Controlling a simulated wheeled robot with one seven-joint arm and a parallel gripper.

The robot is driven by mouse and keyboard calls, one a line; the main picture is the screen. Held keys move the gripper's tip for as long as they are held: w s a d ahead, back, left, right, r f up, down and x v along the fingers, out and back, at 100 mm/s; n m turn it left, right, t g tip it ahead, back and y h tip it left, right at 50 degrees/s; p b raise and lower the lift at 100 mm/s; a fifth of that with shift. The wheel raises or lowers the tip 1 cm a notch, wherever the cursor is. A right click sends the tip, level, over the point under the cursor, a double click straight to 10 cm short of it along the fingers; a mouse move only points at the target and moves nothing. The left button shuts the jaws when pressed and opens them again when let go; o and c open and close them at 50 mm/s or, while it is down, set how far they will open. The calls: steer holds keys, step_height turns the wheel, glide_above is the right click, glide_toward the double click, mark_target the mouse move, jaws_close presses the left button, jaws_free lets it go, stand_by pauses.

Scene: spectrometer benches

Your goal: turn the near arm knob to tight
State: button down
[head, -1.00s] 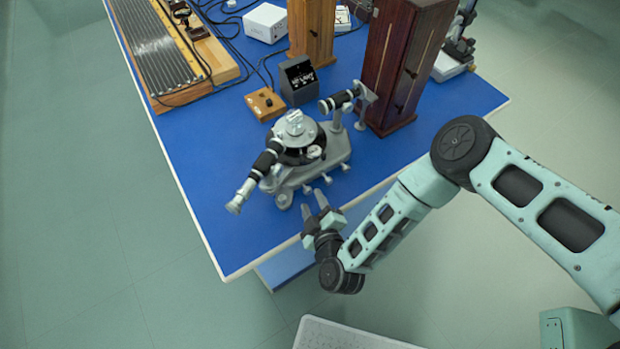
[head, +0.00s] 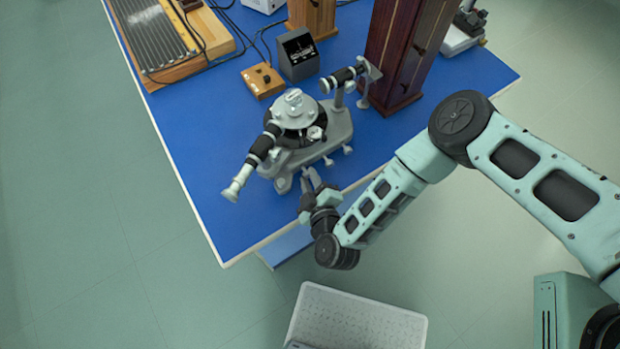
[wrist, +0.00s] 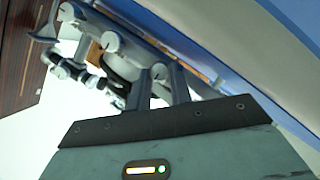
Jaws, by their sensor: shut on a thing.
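The grey spectrometer (head: 325,145) stands on the blue bench, its black-and-silver telescope pointing to the lower left. Small silver knobs stick out along its near side; two free ones (head: 328,161) (head: 347,149) show right of my gripper (head: 310,173). My gripper reaches in from the bench's front edge. In the wrist view its two fingers (wrist: 160,86) are shut on a silver knob (wrist: 159,71), which I take to be the near arm knob. Its round end shows between the fingertips. The fingers hide this knob in the head view, and I cannot tell how tight it is.
A wooden box with a dial (head: 264,79) and a dark meter box (head: 298,54) stand behind the spectrometer. A tall dark wooden case (head: 405,55) is at the right. The bench's front left (head: 220,225) is clear. A pale perforated tray (head: 350,315) lies below.

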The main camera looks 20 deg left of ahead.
steer(key=shift+r, duration=0.1)
steer(key=shift+w+m+g+y, duration=0.15)
steer(key=shift+m+g+y, duration=0.15)
steer(key=shift+m+g, duration=0.6)
steer(key=m+b, duration=0.1)
steer(key=m+g+y+b, duration=0.1)
steer(key=m, duration=0.1)
steer(key=shift+w+d+m, duration=0.15)
steer(key=shift+d+m, duration=0.05)
steer(key=shift+m, duration=0.1)
steer(key=m+g+y+b, duration=0.1)
steer(key=b, duration=0.1)
steer(key=m+g+y+b, duration=0.1)
steer(key=m+b, duration=0.1)
steer(key=b, duration=0.1)
steer(key=shift+w+d+f+m, duration=0.2)
steer(key=shift+m, duration=0.1)
steer(key=m+g+y+b, duration=0.1)
steer(key=m+b, duration=0.1)
steer(key=b, duration=0.1)
steer(key=shift+r+y+b, duration=0.15)
steer(key=shift+y+b, duration=0.15)
steer(key=shift+b, duration=0.05)
steer(key=c, duration=1.3)
jaws_free()
steer(key=shift+o, duration=0.2)
